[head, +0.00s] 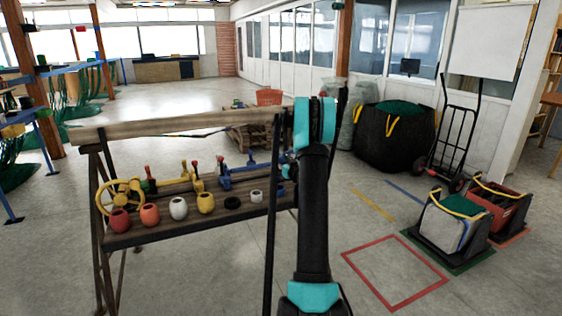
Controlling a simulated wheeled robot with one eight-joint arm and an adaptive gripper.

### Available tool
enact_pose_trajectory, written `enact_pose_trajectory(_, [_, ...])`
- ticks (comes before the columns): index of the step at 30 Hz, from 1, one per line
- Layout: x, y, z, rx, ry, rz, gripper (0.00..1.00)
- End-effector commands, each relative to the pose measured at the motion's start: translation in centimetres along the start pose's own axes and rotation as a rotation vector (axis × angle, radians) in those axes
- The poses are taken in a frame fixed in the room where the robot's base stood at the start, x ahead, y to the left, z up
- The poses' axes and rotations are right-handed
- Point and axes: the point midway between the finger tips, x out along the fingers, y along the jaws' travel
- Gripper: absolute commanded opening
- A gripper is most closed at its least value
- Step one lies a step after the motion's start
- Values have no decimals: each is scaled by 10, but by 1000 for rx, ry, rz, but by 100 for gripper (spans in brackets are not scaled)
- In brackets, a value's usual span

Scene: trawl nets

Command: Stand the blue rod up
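A blue fitting (242,175) with a low bar and short upright ends sits on the wooden bench, toward the right of its top. I cannot tell whether this bar is the blue rod or part of a larger piece. Small blue parts (287,170) show beside my arm, partly hidden by it. My black and teal arm stands upright right of the bench and covers its right end. My gripper is not seen; it may be hidden behind the arm.
The bench (150,236) holds a yellow handwheel (119,197), red-knobbed fittings, and several coloured pots and rings along its front. A wooden beam (190,124) spans above it. A red floor square (395,272) is empty. Crates (452,222), a hand truck and a black bag stand right.

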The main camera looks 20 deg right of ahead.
Motion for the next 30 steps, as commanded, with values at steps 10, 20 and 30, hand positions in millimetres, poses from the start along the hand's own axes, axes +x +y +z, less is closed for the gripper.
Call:
enact_pose_trajectory(10, [0, 0, 0, 0, 0, 0, 2])
enact_pose_trajectory(20, [0, 1, -1, 9, 0, 0, 0])
enact_pose_trajectory(30, [0, 13, -11, 154, 0, 1, 0])
